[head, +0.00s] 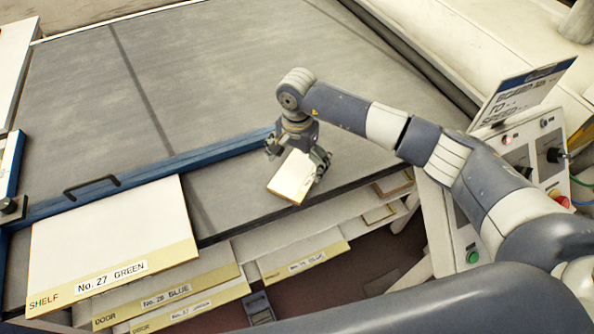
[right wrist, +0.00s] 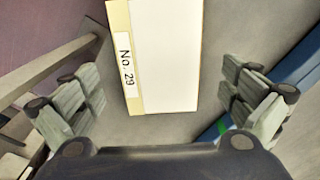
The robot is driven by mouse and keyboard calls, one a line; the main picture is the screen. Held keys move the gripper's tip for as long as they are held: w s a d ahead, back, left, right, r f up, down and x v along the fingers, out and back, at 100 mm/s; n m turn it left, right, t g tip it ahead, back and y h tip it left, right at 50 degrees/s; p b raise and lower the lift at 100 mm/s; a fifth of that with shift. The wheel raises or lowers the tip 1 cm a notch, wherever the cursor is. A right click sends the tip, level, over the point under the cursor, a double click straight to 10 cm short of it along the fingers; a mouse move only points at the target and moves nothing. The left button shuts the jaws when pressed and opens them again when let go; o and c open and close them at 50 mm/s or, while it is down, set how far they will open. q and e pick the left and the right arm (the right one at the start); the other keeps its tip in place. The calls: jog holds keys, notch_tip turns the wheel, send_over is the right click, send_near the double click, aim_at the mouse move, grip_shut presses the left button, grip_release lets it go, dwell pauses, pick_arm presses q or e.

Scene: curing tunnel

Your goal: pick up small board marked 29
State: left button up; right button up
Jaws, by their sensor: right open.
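The small board marked 29 (head: 292,177) is a white slab with a tan edge strip. It lies on the grey belt near its front edge, below my right gripper. In the right wrist view the board (right wrist: 165,55) shows its "No. 29" label, sideways, on the tan strip. My right gripper (head: 297,157) is open, with its fingers on either side of the board. In the right wrist view the open fingers (right wrist: 163,88) stand clear of the board's sides. I cannot tell how high they are above the belt. My left gripper is not in view.
A blue bar (head: 150,178) with a black handle crosses the belt behind the board. A large board marked No. 27 GREEN (head: 110,230) lies at the left. Other labelled boards (head: 300,255) sit lower in front. A control panel (head: 535,150) stands at the right.

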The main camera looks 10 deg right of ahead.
aim_at(297, 174)
notch_tip(297, 174, down, 2)
jog(key=shift+s+p, duration=0.1)
jog(key=shift+p, duration=0.35)
jog(key=shift+f, duration=0.55)
jog(key=c, duration=1)
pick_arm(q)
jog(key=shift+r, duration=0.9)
pick_arm(e)
jog(key=shift+c, duration=0.2)
jog(key=shift+r, duration=0.1)
jog(key=r+p, duration=0.1)
jog(key=r, duration=0.3)
jog(key=shift+w+p, duration=0.2)
jog(key=shift+p, duration=0.1)
jog(key=s+p, duration=0.1)
jog(key=s, duration=0.2)
jog(key=s+p, duration=0.2)
jog(key=s, duration=0.2)
jog(key=shift+s+d+r, duration=0.1)
jog(key=shift+d+r, duration=0.1)
pick_arm(q)
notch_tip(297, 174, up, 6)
jog(key=p, duration=0.1)
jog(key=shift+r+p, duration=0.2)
jog(key=shift+p, duration=0.2)
pick_arm(e)
jog(key=s, duration=0.9)
jog(key=shift+r, duration=0.2)
